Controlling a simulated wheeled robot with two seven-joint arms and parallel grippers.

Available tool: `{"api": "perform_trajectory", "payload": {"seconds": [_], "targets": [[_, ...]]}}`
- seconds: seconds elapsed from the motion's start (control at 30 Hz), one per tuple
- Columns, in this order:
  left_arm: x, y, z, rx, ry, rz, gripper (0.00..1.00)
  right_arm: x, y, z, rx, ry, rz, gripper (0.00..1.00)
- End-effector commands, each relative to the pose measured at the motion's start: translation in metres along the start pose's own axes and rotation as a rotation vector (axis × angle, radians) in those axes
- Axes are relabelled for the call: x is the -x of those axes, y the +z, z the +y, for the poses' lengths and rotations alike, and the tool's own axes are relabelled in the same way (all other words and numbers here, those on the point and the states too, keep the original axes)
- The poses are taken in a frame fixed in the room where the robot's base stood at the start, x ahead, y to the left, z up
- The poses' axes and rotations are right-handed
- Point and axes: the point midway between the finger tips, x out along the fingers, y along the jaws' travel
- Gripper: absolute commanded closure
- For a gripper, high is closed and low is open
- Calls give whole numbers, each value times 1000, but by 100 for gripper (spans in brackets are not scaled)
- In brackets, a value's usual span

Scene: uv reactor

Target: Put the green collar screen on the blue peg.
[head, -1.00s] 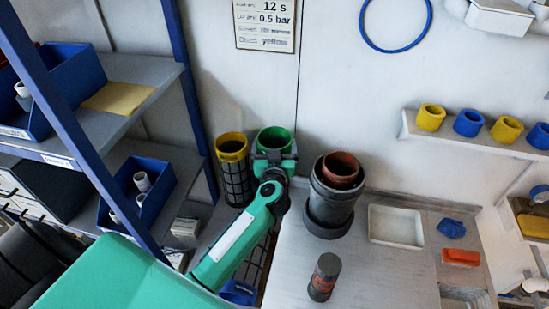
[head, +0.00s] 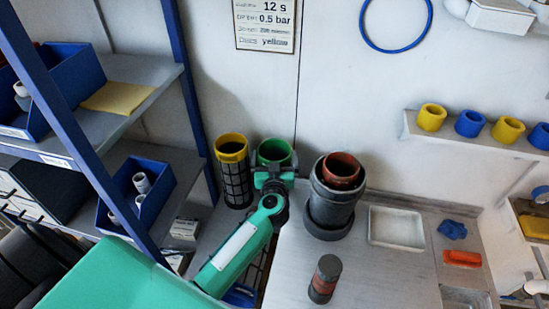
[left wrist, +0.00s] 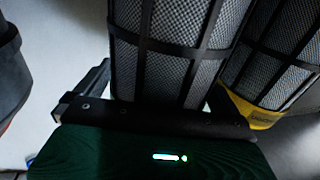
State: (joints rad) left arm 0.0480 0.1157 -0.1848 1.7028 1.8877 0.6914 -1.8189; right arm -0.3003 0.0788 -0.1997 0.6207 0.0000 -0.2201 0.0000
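The green collar screen (head: 275,151) is a dark mesh cylinder with a green top ring, roughly upright behind the left end of the worktop. My left gripper (head: 273,177) is shut on it just below the collar. In the left wrist view, the mesh (left wrist: 170,70) stands between the two fingers of my left gripper (left wrist: 160,95). A blue part (head: 240,295) shows low down beside my left arm, mostly hidden; I cannot tell whether it is the blue peg. My right gripper is not in view.
A yellow collar screen (head: 232,150) stands close on the left; its yellow collar (left wrist: 258,115) shows in the wrist view. A dark grey cylinder (head: 332,205) stands on the worktop (head: 385,275) to the right. A blue shelf post (head: 190,90) is at left.

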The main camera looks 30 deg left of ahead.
Motion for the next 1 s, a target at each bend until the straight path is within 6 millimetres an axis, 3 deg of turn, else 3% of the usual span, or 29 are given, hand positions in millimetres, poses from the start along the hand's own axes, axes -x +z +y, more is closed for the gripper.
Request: {"api": "perform_trajectory", "payload": {"seconds": [0.17, 0.5, 0.7, 1.0], "targets": [[10, -1, 0, 0, 0, -1, 0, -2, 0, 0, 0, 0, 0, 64], [80, 0, 0, 1, 2, -2, 0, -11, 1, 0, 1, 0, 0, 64], [109, -1, 0, 0, 1, -2, 0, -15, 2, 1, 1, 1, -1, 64], [120, -2, 0, 0, 0, 0, 0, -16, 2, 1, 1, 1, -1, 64]]}}
